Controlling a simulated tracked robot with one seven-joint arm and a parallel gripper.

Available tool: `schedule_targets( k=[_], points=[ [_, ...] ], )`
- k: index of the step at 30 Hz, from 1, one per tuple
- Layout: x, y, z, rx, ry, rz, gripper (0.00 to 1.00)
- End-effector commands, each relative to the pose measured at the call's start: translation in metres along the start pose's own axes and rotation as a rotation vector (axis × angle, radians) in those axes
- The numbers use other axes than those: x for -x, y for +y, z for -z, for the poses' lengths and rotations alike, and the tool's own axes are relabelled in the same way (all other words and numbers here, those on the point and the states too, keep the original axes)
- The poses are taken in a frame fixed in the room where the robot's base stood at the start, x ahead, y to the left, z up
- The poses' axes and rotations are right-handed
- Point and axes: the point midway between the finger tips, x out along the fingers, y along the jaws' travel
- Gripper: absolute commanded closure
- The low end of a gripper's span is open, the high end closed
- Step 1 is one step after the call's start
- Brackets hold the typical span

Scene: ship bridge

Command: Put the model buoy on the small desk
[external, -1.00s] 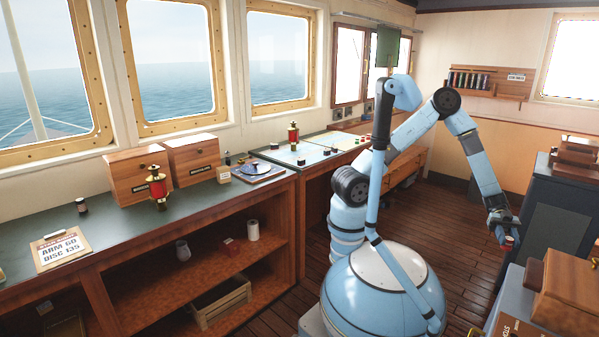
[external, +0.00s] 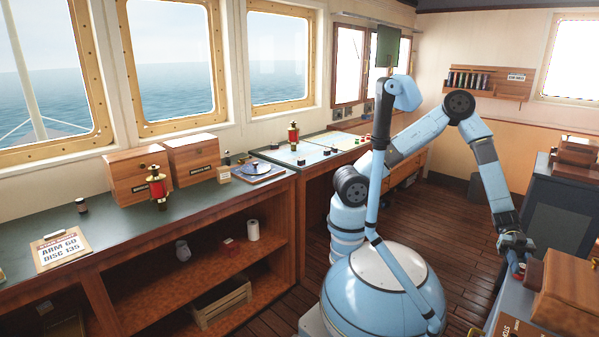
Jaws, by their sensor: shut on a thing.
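My gripper (external: 516,262) is at the right, low over the near edge of the grey-topped surface (external: 508,292), which may be the small desk. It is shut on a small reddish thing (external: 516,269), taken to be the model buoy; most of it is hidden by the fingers. I cannot tell whether it touches the surface.
A wooden box (external: 568,285) stands on that surface, close right of my gripper. A dark cabinet (external: 560,215) is behind it. Red-and-brass lamp-like things stand on the left counter (external: 157,187) and on the chart table (external: 293,135).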

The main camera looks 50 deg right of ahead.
Motion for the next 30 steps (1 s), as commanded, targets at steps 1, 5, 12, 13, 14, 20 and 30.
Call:
schedule_targets(
  k=[1, 5, 12, 13, 14, 20, 30],
  points=[
    [-0.001, 0.000, -0.001, -0.001, -0.001, 0.000, 1.00],
    [0.000, 0.000, -0.002, -0.001, 0.000, 0.001, 1.00],
    [0.000, 0.000, -0.004, 0.000, 0.000, 0.001, 1.00],
    [0.000, 0.000, -0.004, -0.001, 0.000, 0.001, 0.64],
    [0.000, 0.000, -0.004, -0.001, 0.000, 0.001, 0.61],
    [0.000, 0.000, -0.004, -0.001, 0.000, 0.001, 0.55],
    [0.019, -0.001, -0.002, 0.000, 0.000, 0.004, 0.55]
  ],
)
